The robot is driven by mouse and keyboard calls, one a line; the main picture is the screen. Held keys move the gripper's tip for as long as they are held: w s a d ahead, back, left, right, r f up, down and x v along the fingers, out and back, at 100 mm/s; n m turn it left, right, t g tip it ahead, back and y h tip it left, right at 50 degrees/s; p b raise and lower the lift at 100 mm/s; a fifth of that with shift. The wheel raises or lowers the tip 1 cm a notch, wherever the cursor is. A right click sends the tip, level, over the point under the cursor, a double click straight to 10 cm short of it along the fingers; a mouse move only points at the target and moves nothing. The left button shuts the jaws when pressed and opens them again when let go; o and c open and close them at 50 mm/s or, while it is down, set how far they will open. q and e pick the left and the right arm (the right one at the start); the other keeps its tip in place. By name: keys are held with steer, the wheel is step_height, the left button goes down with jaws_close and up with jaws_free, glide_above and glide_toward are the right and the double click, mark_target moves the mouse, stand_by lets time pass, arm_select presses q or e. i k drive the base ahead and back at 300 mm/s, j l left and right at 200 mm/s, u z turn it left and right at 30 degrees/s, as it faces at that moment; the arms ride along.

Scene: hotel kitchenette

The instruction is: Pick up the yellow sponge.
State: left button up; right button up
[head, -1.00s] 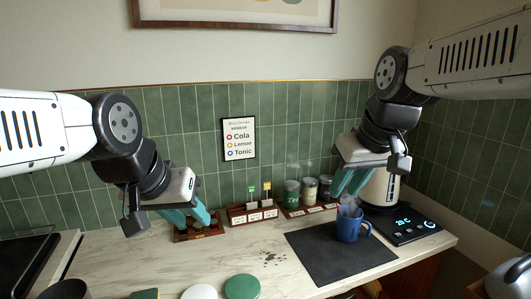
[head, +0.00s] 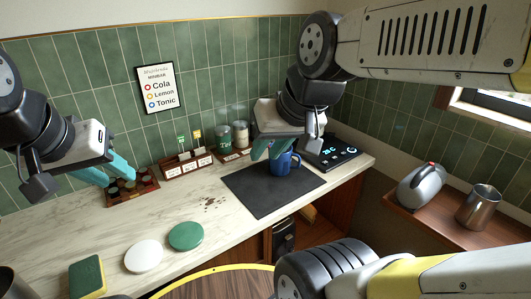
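The yellow sponge (head: 87,277) lies on the marble counter at the lower left of the head view. It has a dark green top and a yellow side. My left gripper (head: 105,176) is up and behind the sponge, over the small rack at the wall. Its teal fingers are apart and hold nothing visible. My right gripper (head: 269,149) is far to the right of the sponge, at the blue mug (head: 285,163). Its fingers look apart and overlap the mug in the picture; I cannot tell whether they touch it.
A white disc (head: 144,256) and a green disc (head: 186,236) lie right of the sponge. Dark crumbs (head: 213,202) lie beside the black mat (head: 262,202). A rack with dark round pieces (head: 145,188) and a labelled holder (head: 186,168) stand by the wall. A yellow-rimmed round top (head: 225,285) is in front.

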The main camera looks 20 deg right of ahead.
mark_target(87, 279)
steer(key=j+u, duration=0.1)
steer(key=u, duration=0.3)
steer(key=j+u, duration=0.1)
steer(key=u, duration=0.25)
steer(key=j+u, duration=0.1)
steer(key=u, duration=0.3)
